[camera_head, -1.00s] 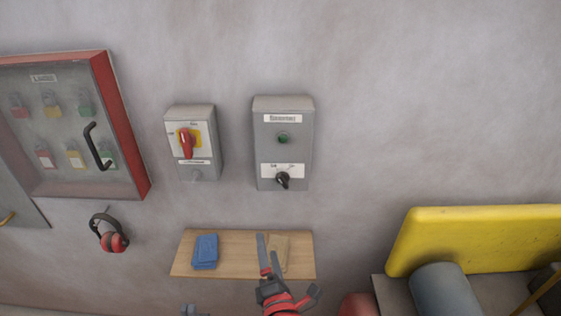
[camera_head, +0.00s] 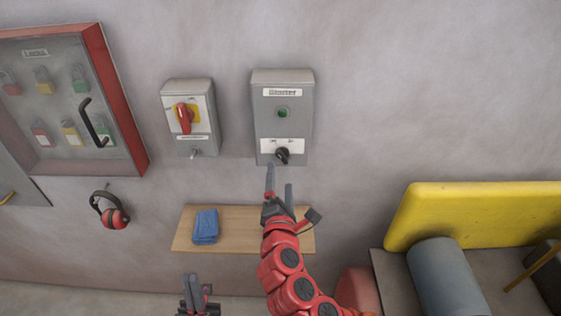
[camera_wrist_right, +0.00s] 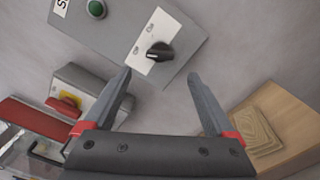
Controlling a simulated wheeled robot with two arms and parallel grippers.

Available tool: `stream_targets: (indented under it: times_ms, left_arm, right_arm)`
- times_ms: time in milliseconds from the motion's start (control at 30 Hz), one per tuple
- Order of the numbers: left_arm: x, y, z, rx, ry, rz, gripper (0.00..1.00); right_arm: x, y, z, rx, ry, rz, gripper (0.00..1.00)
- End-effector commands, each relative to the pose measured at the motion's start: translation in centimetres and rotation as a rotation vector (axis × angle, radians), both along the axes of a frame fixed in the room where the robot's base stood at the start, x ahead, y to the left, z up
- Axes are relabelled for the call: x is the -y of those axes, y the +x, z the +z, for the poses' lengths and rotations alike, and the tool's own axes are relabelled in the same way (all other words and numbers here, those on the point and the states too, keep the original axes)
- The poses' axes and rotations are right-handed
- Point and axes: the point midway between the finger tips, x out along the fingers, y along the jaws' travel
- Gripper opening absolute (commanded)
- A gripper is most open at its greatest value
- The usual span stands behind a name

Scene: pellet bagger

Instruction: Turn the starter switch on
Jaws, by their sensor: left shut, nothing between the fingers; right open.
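The starter box (camera_head: 283,98) is a grey wall box with a green button (camera_head: 283,113) and, below it, a black rotary switch (camera_head: 282,155) on a white label plate. In the right wrist view the black switch (camera_wrist_right: 160,52) points to the right, beyond the fingertips. My right gripper (camera_head: 280,178) is open and empty, just below the switch and apart from it; its two fingers (camera_wrist_right: 165,85) show in the right wrist view. My left gripper (camera_head: 195,280) is shut and empty, low at the bottom edge of the head view.
An isolator box (camera_head: 189,118) with a red handle is to the left. A red-framed lock cabinet (camera_head: 112,90) hangs further left, above red ear defenders (camera_head: 113,215). A yellow panel (camera_head: 490,215) stands right.

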Motion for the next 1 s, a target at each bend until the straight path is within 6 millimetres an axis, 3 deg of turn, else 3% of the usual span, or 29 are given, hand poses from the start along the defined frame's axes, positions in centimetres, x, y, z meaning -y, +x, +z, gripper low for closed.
stream_targets:
  times_ms: [200,433,900,1000]
  left_arm:
    - [0.0,0.0,1.9,0.000,0.000,0.000,0.00]
    - [0.0,0.0,2.9,0.000,0.000,0.000,0.00]
    - [0.0,0.0,3.1,0.000,0.000,0.000,0.00]
    - [0.0,0.0,3.1,0.000,0.000,0.000,0.00]
  right_arm:
    - [0.1,3.8,0.3,-0.002,0.001,-0.004,0.90]
    - [0.0,6.6,0.3,0.001,0.001,-0.002,0.90]
    - [0.0,7.6,0.0,0.000,0.000,0.001,0.90]
    - [0.0,7.6,0.0,0.000,0.000,0.001,0.74]
